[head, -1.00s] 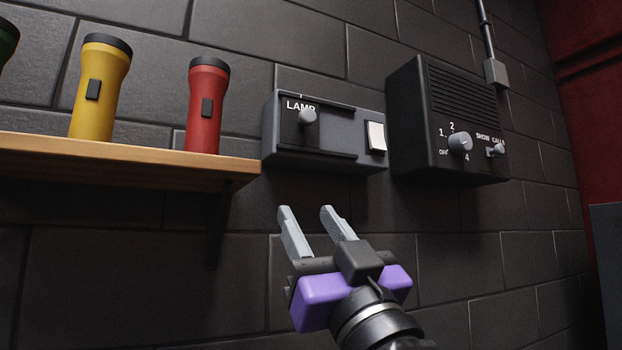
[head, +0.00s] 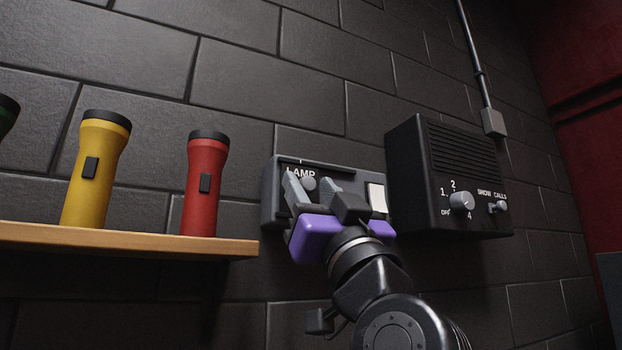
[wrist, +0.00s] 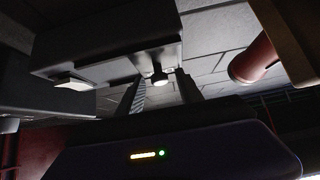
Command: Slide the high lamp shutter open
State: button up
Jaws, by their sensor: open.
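The grey lamp box (head: 271,199) is mounted on the wall in the head view. Its dark shutter (head: 316,171), marked LAMP, sits at the left part of the box front. A round grey knob (head: 309,184) sticks out of the shutter; it also shows in the wrist view (wrist: 158,78). My gripper (head: 308,177) is open, its two fingers in front of the box with the knob showing between them. In the wrist view the fingers stand apart on either side of the knob, with gaps. My gripper hides the lower part of the box front.
A white button (head: 377,197) is at the box's right end. A black speaker box (head: 409,190) with knobs stands close to the right. To the left, a wooden shelf (head: 130,241) holds a red flashlight (head: 202,190) and a yellow flashlight (head: 94,175).

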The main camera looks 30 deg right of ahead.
jog(key=shift+w+r, duration=0.1)
jog(key=shift+w, duration=0.05)
jog(key=shift+c, duration=0.4)
grip_shut()
dwell(1.0)
